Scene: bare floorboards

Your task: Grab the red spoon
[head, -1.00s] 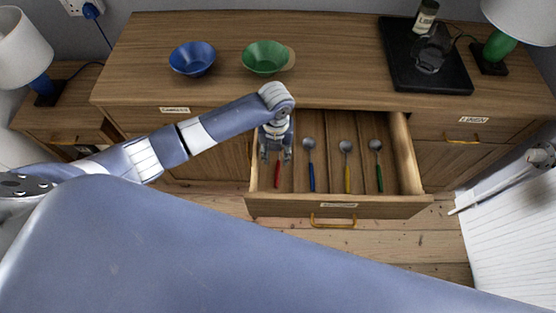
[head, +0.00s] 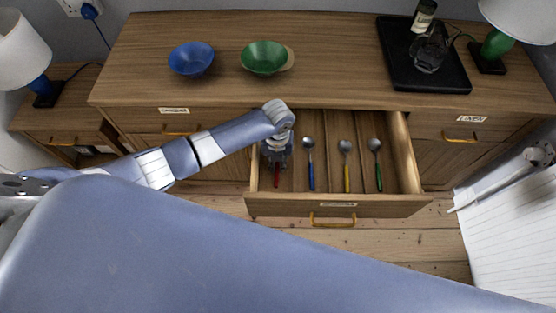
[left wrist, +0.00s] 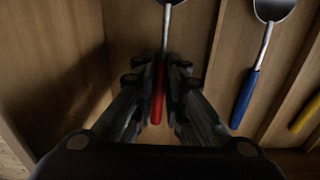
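The red spoon (head: 277,181) lies in the leftmost compartment of the open drawer (head: 340,207). In the head view only its red handle shows clearly, with the rest behind my gripper. My left gripper (head: 276,163) is down in that compartment, over the spoon. In the left wrist view, the red handle (left wrist: 158,92) lies between the two fingers of my left gripper (left wrist: 160,68), with a small gap on each side. The fingers look open. The spoon's metal neck runs on beyond the fingertips. I do not see my right gripper.
Blue (head: 311,178), yellow (head: 347,179) and green (head: 379,178) spoons lie in the compartments to the right, split by thin dividers. A blue bowl (head: 192,59), a green bowl (head: 264,58) and a black tray (head: 395,75) stand on the cabinet top.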

